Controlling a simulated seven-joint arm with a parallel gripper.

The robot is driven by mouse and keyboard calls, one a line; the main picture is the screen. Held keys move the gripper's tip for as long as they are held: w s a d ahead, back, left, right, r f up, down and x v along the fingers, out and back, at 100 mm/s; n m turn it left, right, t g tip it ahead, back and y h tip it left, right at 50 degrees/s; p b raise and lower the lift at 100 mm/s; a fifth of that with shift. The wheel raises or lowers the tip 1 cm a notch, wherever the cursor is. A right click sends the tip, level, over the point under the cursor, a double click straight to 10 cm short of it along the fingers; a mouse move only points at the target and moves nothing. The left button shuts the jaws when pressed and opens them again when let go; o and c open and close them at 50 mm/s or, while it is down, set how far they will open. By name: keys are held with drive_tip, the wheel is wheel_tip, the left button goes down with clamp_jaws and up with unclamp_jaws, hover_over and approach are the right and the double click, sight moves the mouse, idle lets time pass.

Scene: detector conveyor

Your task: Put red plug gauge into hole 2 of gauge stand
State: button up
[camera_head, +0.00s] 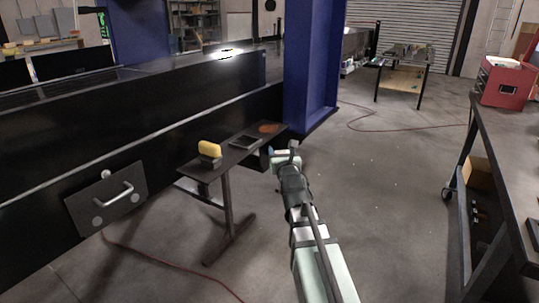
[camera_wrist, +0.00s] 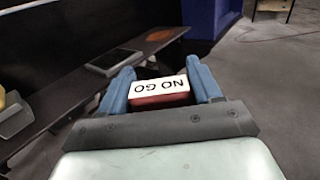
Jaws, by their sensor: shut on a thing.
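The red plug gauge (camera_wrist: 160,99) is between the two blue fingers of my gripper (camera_wrist: 160,74) in the wrist view. It has a white face marked "NO GO", upside down in that view. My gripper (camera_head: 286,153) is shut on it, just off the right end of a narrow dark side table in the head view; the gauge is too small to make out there. A flat dark plate with a lighter rim (camera_head: 246,141) lies on that table, and also shows in the wrist view (camera_wrist: 112,58). I cannot tell whether it is the gauge stand, and no numbered holes are readable.
The narrow table (camera_head: 232,158) also holds a yellow-topped grey block (camera_head: 209,151) and an orange-brown round patch (camera_head: 270,128). The black conveyor side (camera_head: 150,150) runs behind it. A blue column (camera_head: 312,70) stands beyond my gripper.

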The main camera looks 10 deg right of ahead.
drive_tip(key=s+d+m+g+h, duration=0.2)
drive_tip(key=s+d+h, duration=0.15)
drive_tip(key=d, duration=1.25)
drive_tip(key=s+d+m+g+h, duration=0.1)
drive_tip(key=s+d+m+h, duration=0.3)
drive_tip(key=d, duration=1.3)
drive_tip(key=s+d+m+g+h, duration=0.1)
drive_tip(key=s+d+g+h, duration=0.3)
drive_tip(key=d, duration=1.2)
drive_tip(key=s+d+f+m+g+h, duration=0.2)
drive_tip(key=s+d+m+g, duration=0.3)
drive_tip(key=s+d, duration=0.85)
drive_tip(key=s+d+f+m+g+h, duration=0.2)
drive_tip(key=s+d+m+g, duration=0.25)
drive_tip(key=s+d, duration=0.9)
drive_tip(key=s+r+m+g+y, duration=0.5)
drive_tip(key=s+m+g, duration=0.2)
drive_tip(key=g, duration=0.7)
drive_tip(key=shift+s+m, duration=0.35)
drive_tip(key=shift+m, duration=0.7)
drive_tip(key=shift+f, duration=0.1)
drive_tip(key=shift+f, duration=2.35)
